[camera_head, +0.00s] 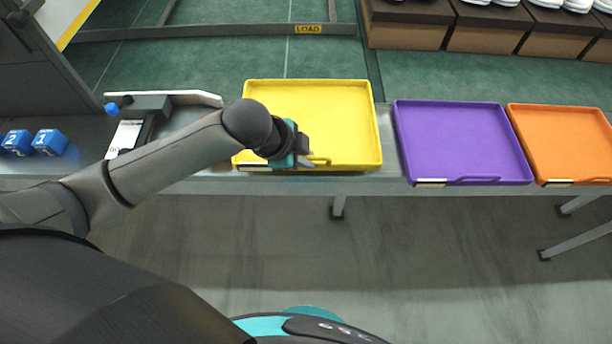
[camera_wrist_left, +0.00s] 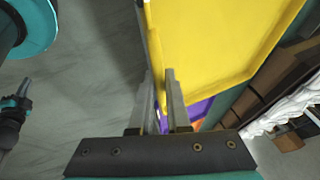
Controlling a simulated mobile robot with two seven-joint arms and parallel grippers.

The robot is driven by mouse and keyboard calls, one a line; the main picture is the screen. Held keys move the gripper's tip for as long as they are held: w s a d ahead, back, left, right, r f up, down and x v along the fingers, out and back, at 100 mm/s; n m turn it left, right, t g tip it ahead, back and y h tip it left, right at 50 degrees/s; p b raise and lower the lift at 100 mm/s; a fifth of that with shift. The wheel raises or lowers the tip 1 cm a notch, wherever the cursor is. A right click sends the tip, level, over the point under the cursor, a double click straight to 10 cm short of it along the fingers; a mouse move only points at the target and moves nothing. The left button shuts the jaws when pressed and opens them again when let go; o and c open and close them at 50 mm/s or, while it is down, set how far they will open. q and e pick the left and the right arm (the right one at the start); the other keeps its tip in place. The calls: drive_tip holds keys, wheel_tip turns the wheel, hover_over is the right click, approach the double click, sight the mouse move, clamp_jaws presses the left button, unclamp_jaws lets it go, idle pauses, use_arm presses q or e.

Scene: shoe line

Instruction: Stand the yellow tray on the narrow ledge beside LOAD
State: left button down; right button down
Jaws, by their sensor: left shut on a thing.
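The yellow tray (camera_head: 330,110) lies flat and empty on the grey ledge (camera_head: 388,160), left of the other trays in the head view. My left gripper (camera_head: 312,161) is at its near edge, shut on the tray's front handle or rim. In the left wrist view the two fingers (camera_wrist_left: 162,95) close around the edge of the yellow tray (camera_wrist_left: 215,35). The LOAD label (camera_head: 308,29) is on a dark frame behind the ledge.
A purple tray (camera_head: 460,140) and an orange tray (camera_head: 565,140) lie to the right. Blue numbered cubes (camera_head: 50,142) and a dark device with a white label (camera_head: 140,118) stand at the left. Shoes on brown boxes (camera_head: 480,30) stand at the back right. Green floor lies behind the ledge.

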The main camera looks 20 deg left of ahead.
use_arm(q)
drive_tip(key=shift+f+b, duration=0.85)
drive_tip(key=shift+f, duration=2.55)
drive_tip(key=c, duration=0.9)
unclamp_jaws()
drive_tip(key=p+v, duration=0.3)
drive_tip(key=v, duration=0.9)
drive_tip(key=shift+p, duration=0.35)
